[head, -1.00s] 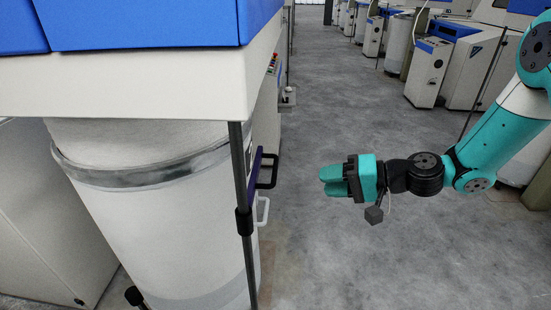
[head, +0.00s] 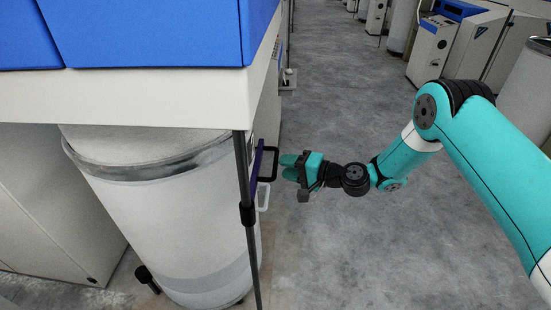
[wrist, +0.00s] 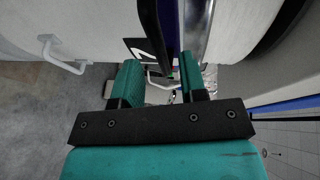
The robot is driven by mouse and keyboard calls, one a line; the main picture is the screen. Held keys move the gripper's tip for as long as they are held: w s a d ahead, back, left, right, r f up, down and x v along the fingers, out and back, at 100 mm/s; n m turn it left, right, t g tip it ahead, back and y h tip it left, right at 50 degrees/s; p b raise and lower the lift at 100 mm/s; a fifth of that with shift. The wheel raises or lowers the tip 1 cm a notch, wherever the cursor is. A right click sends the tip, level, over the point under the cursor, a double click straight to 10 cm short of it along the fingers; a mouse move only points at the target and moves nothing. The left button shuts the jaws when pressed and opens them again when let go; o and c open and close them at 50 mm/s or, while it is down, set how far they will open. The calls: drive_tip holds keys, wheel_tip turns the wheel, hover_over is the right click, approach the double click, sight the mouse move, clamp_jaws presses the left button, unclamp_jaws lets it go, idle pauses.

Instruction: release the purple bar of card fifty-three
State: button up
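The purple bar (head: 256,165) is a narrow upright strip at the right edge of the machine, partly hidden behind a dark post. A black handle (head: 273,165) stands out from it. My gripper (head: 287,168) is just right of the black handle, pointing left at it; I cannot tell if it touches. In the wrist view my gripper (wrist: 160,65) has its two teal fingers apart. The purple bar (wrist: 169,25) runs in from the top, beyond the gap between the fingers, with a dark band along its left side. Nothing shows gripped.
A white handle (head: 264,196) sits just below the bar and shows at left in the wrist view (wrist: 62,55). The dark post (head: 247,215) stands before a large white can (head: 170,215). The grey aisle floor (head: 345,90) is clear.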

sight(275, 163)
drive_tip(key=shift+p+x, duration=0.4)
drive_tip(key=shift+x, duration=1.7)
clamp_jaws()
